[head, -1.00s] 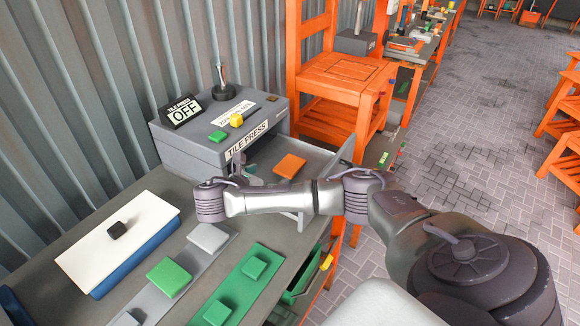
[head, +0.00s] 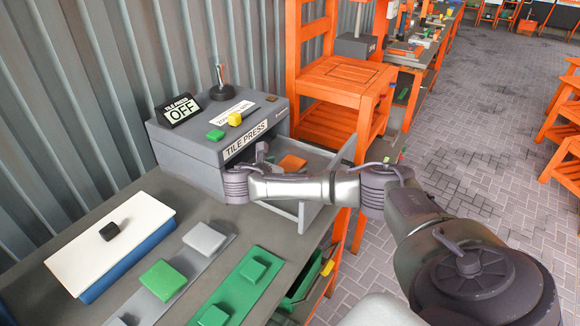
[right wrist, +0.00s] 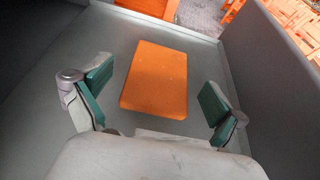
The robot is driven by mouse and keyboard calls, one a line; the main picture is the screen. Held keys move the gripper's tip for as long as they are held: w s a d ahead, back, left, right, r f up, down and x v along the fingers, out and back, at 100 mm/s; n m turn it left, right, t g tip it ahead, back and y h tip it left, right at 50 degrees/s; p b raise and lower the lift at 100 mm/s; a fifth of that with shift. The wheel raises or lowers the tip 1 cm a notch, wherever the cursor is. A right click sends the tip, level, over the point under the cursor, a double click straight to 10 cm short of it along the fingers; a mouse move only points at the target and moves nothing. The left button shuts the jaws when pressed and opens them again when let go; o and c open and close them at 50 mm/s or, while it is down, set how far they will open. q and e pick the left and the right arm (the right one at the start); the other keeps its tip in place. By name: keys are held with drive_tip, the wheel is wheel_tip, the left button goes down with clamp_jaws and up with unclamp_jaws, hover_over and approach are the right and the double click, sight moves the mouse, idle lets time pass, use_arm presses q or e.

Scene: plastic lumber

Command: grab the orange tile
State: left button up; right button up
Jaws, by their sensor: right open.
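The orange tile (head: 291,163) lies flat in the open grey drawer of the tile press (head: 205,150). In the head view my right forearm crosses in front of the drawer and covers part of it. In the right wrist view the orange tile (right wrist: 156,80) lies on the grey drawer floor, beyond and between the fingers of my right gripper (right wrist: 157,98). The two green-padded fingers are spread apart, one on each side, with nothing between them. Only a small part of my right gripper (head: 262,152) shows in the head view. My left gripper is out of view.
The drawer wall (right wrist: 285,70) rises on the right in the wrist view. Green and grey tiles (head: 163,280) and a white-topped blue box (head: 110,245) lie on the bench. An orange chair (head: 345,85) stands behind.

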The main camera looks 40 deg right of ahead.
drive_tip(key=c, duration=1.2)
drive_tip(key=shift+a, duration=0.1)
drive_tip(key=shift+c, duration=0.3)
drive_tip(key=shift+r, duration=0.15)
